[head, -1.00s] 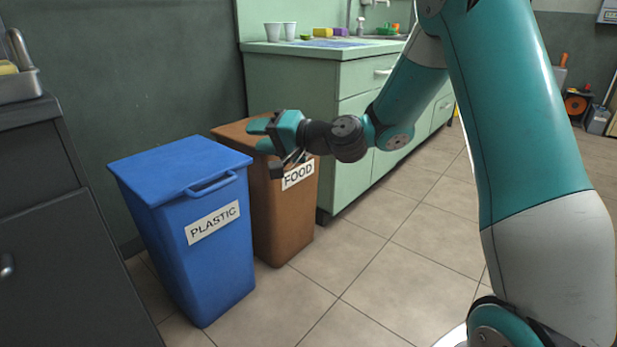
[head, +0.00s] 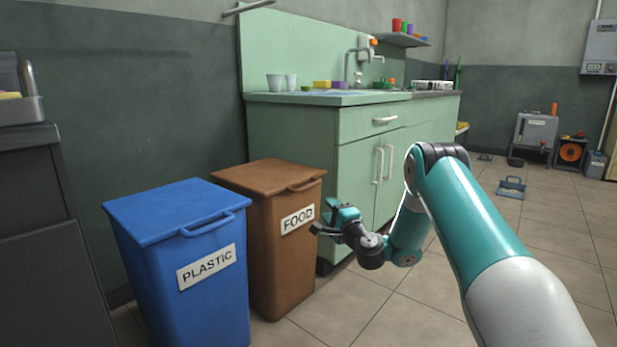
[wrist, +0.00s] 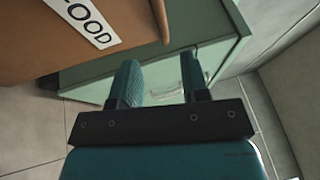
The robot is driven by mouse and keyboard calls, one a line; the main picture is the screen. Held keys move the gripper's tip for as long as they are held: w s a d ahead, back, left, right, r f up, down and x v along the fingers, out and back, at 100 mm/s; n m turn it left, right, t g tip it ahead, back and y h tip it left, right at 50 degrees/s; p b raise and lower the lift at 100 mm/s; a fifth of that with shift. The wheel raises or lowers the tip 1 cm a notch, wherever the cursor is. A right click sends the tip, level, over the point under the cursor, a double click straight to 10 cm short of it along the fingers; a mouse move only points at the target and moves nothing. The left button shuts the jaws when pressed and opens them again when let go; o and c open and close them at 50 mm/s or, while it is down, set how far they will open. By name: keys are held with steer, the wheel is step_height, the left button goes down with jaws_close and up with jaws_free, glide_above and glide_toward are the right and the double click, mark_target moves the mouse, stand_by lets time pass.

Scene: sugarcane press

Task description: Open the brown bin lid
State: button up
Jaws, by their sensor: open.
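The brown bin (head: 283,262) stands between the blue bin and the green cabinet, with a white FOOD label on its front. Its brown lid (head: 262,175) is shut, with a handle (head: 306,185) along the front edge. My gripper (head: 322,222) is in front of the bin's right side, below the lid handle and near the FOOD label. In the wrist view my gripper (wrist: 160,85) is open, its two teal fingers apart with nothing between them. The brown bin's front (wrist: 125,25) and part of its label fill the upper left there.
The blue bin (head: 190,285) labelled PLASTIC stands left of the brown bin, lid shut. The green cabinet (head: 300,140) with cups and a sink is close behind and to the right. Dark drawers (head: 50,240) stand at far left. The tiled floor at right is mostly clear.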

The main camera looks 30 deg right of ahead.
mark_target(308, 187)
steer(key=shift+w+d+r+b, duration=0.15)
steer(key=shift+w+r, duration=0.25)
steer(key=shift+w, duration=1.9)
steer(key=shift+w+d+r+b, duration=0.1)
steer(key=shift+w+r+b, duration=0.25)
steer(key=shift+w, duration=1.95)
steer(key=shift+w+d+r+b, duration=0.15)
steer(key=shift+w+r, duration=0.3)
steer(key=shift+w, duration=1.85)
steer(key=shift+a, duration=0.1)
jaws_close()
